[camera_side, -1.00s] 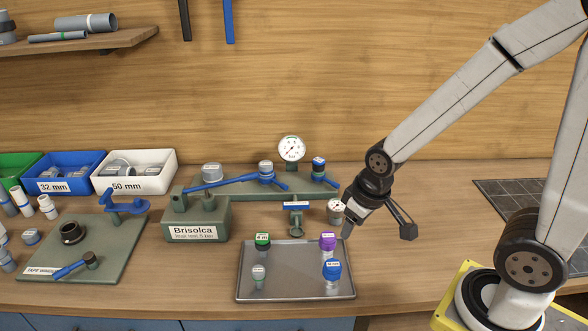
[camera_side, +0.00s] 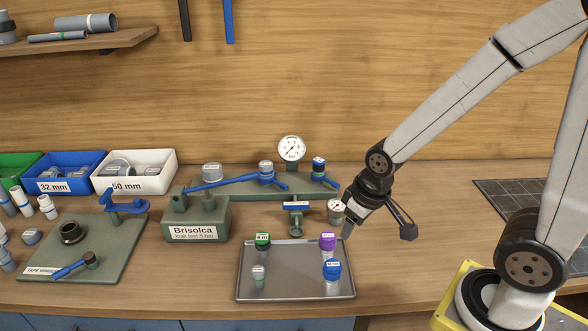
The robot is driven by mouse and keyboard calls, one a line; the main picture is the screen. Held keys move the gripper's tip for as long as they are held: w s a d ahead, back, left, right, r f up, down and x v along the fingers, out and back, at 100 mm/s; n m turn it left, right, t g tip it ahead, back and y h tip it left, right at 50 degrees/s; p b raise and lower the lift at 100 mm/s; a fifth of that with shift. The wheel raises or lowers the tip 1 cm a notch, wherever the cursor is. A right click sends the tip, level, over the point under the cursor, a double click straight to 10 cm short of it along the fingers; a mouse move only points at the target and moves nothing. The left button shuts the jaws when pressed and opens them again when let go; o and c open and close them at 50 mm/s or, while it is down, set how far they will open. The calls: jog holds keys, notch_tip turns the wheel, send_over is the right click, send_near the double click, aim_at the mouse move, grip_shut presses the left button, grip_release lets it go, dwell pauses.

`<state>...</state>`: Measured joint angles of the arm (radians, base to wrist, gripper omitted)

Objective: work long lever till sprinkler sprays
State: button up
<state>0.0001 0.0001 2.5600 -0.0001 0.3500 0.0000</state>
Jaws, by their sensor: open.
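I cannot tell which part is the sprinkler, and no spray shows.
A metal tray (camera_side: 297,292) in front holds several capped fittings. A green box labelled Brisolca (camera_side: 195,221) stands at the manifold's left. A green board (camera_side: 100,265), bins and fittings fill the left.

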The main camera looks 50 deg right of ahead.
jog(key=shift+w+r, duration=0.1)
jog(key=shift+w, duration=0.05)
grip_shut()
jog(key=w+r+n+t+y, duration=0.1)
jog(key=w+r+n, duration=0.3)
jog(key=w+r, duration=0.4)
jog(key=w+r+n+y, duration=0.3)
jog(key=w+r+n, duration=0.2)
jog(key=w, duration=1.1)
notch_tip(320, 180, up, 3)
jog(key=shift+f+t, duration=0.1)
jog(key=shift+t, duration=0.3)
